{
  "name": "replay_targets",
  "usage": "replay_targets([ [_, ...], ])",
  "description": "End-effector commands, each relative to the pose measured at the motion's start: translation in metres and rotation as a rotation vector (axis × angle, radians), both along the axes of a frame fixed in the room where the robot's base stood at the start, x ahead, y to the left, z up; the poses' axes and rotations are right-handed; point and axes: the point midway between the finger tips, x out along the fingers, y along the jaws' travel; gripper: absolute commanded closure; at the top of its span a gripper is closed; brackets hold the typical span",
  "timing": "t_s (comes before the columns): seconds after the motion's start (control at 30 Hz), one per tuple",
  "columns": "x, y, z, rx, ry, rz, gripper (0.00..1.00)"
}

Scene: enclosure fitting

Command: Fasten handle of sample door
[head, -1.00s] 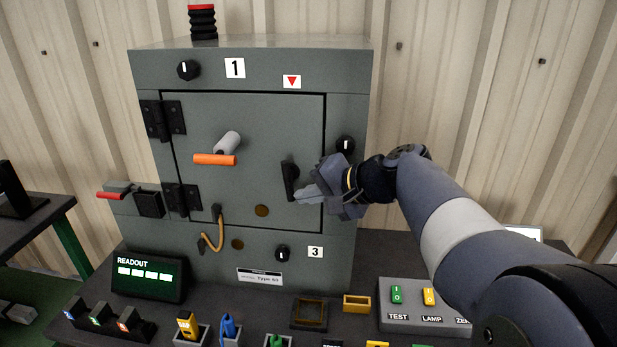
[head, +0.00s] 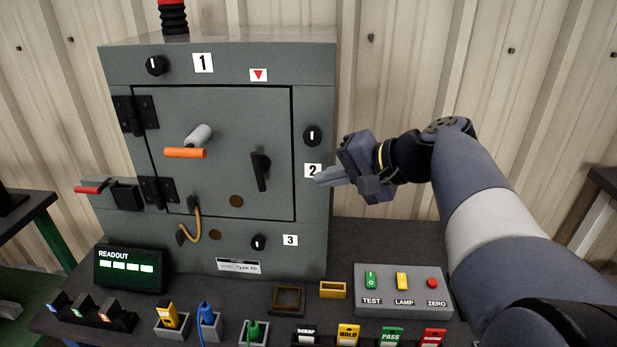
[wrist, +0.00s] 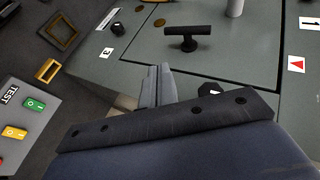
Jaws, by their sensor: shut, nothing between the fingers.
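The sample door (head: 230,120) is a grey panel on the front of the grey enclosure, hinged at its left. It sits closed, flush within its frame as far as I can see. Its black handle (head: 260,171) stands near the door's right edge, close to upright in the head view. The handle also shows in the wrist view (wrist: 188,36), beyond my fingertips. In the wrist view the fingers (wrist: 158,72) lie together.
An orange-tipped grey lever (head: 185,153) sticks out from the door. Black knobs (head: 312,135) sit on the frame. On the bench are a readout (head: 132,270), a TEST/LAMP/ZERO button box (head: 402,292) and several small holders.

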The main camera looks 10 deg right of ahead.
Motion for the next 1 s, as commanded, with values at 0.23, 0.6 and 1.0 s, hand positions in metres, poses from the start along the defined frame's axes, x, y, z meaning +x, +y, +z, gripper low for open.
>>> replay_targets([
  [0.23, -0.011, -0.012, 0.011, -0.001, -0.001, 0.0, 1.0],
  [0.6, -0.012, -0.012, 0.011, 0.0, 0.0, 0.001, 1.0],
  [1.0, 0.012, 0.014, -0.013, 0.001, 0.003, 0.006, 1.0],
])
